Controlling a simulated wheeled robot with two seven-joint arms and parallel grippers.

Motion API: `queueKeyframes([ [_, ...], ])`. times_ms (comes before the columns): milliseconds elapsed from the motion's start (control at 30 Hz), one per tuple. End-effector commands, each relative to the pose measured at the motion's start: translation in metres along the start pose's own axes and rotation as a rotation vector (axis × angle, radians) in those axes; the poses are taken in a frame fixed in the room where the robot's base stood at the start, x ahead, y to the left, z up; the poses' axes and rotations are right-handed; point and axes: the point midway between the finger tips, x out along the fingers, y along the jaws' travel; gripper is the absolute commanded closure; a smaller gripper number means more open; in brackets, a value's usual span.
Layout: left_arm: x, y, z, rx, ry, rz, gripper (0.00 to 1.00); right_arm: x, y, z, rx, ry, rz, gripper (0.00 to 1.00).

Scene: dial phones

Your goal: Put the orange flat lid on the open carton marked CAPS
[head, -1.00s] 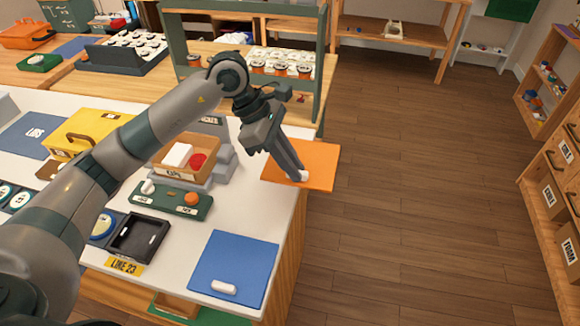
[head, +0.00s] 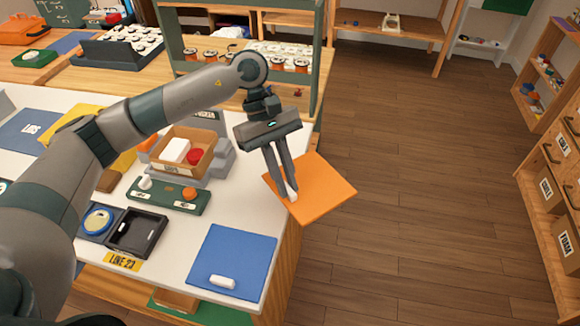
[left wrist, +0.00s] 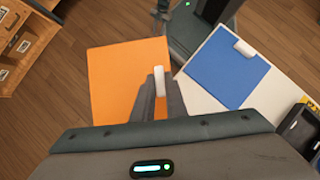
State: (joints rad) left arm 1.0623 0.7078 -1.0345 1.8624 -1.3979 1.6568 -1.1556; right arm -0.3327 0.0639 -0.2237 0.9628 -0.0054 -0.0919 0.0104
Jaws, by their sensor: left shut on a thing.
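The orange flat lid (head: 322,192) is a square panel with a white handle. My left gripper (head: 289,194) is shut on that handle and holds the lid at the right edge of the white table, partly out over the floor. In the left wrist view the lid (left wrist: 112,75) lies beyond the fingers (left wrist: 160,90), with the handle between them. The open carton (head: 188,174), a brown box with a small label too blurred to read surely, stands to the left of the gripper. A white block and a red round thing show inside it. My right gripper is out of view.
A blue flat lid (head: 234,255) with a white handle lies at the table's front right. A green dial panel (head: 168,196) and a black tray (head: 136,232) stand before the carton. A green-framed shelf (head: 318,75) with several spools stands behind. Open floor is at right.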

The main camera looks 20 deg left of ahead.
Motion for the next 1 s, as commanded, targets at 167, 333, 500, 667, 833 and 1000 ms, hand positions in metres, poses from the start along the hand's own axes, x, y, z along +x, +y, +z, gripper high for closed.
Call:
queueKeyframes([
  [167, 0.004, -0.022, -0.002, 0.282, 0.005, -0.165, 1.00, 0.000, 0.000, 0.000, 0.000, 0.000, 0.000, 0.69],
  [333, 0.003, -0.047, -0.007, 0.532, 0.006, -0.308, 1.00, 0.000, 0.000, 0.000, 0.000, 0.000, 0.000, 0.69],
  [500, -0.001, -0.065, -0.013, 0.699, 0.005, -0.403, 1.00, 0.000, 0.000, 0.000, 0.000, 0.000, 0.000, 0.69],
  [667, -0.003, -0.073, -0.015, 0.763, 0.002, -0.438, 1.00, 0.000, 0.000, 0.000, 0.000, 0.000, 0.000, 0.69],
  [833, -0.002, -0.074, -0.016, 0.772, 0.001, -0.442, 1.00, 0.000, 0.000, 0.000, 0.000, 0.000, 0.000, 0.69],
  [1000, -0.002, -0.073, -0.016, 0.771, 0.001, -0.441, 1.00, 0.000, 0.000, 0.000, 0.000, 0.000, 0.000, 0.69],
])
